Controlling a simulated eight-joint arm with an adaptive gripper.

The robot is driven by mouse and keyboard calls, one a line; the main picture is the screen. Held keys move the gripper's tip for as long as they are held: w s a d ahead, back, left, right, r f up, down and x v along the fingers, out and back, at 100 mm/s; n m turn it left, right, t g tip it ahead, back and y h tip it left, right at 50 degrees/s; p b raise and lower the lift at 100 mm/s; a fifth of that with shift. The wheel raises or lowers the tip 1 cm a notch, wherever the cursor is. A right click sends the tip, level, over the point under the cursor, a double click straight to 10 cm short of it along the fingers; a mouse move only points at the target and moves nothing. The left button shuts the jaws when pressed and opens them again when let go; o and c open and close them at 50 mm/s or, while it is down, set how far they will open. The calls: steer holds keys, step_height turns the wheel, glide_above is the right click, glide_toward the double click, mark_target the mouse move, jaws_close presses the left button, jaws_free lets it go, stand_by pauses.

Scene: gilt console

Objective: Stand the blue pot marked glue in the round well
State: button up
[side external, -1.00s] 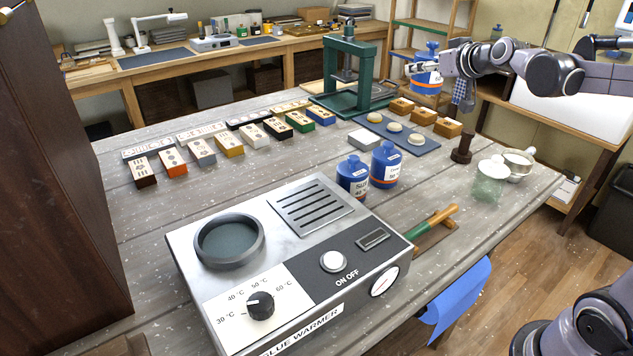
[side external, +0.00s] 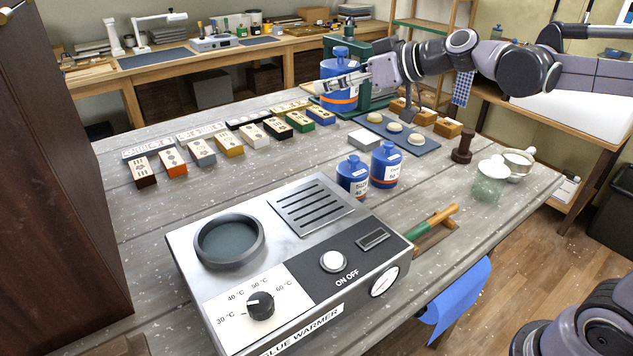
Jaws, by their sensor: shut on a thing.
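My gripper (side external: 346,84) is shut on a blue pot (side external: 339,69) with an orange band and a blue knob lid. It holds this pot upright in the air, in front of the green press; its label is not readable here. Two similar blue pots, one on the left (side external: 352,170) and one on the right (side external: 385,158), stand on the table behind the glue warmer (side external: 297,257). Their white labels are too small to read surely. The round well (side external: 229,241), a dark ring in the warmer's top at left, is empty.
The green press (side external: 383,67) stands behind the held pot. Several marked blocks (side external: 202,152) stand in a row at the table's middle left. A blue mat (side external: 417,142) with round pieces lies at right. A green-handled tool (side external: 433,221) rests right of the warmer.

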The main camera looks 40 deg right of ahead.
steer(key=s+a+r+n+g+y, duration=0.1)
steer(key=s+a+n+g+y, duration=0.15)
steer(key=a, duration=0.55)
steer(key=s+a+r+n+g+y, duration=0.1)
steer(key=s+a+n+y, duration=0.2)
steer(key=a, duration=0.6)
steer(key=a+f, duration=0.3)
steer(key=f, duration=0.1)
steer(key=s+a+f, duration=0.1)
steer(key=a+f, duration=0.6)
steer(key=f, duration=0.1)
steer(key=shift+s+a+f, duration=0.15)
steer(key=shift+a+f, duration=0.1)
steer(key=shift+a, duration=0.15)
steer(key=shift+f, duration=2)
steer(key=shift+f, duration=0.1)
steer(key=o, duration=1.6)
steer(key=shift+c, duration=0.2)
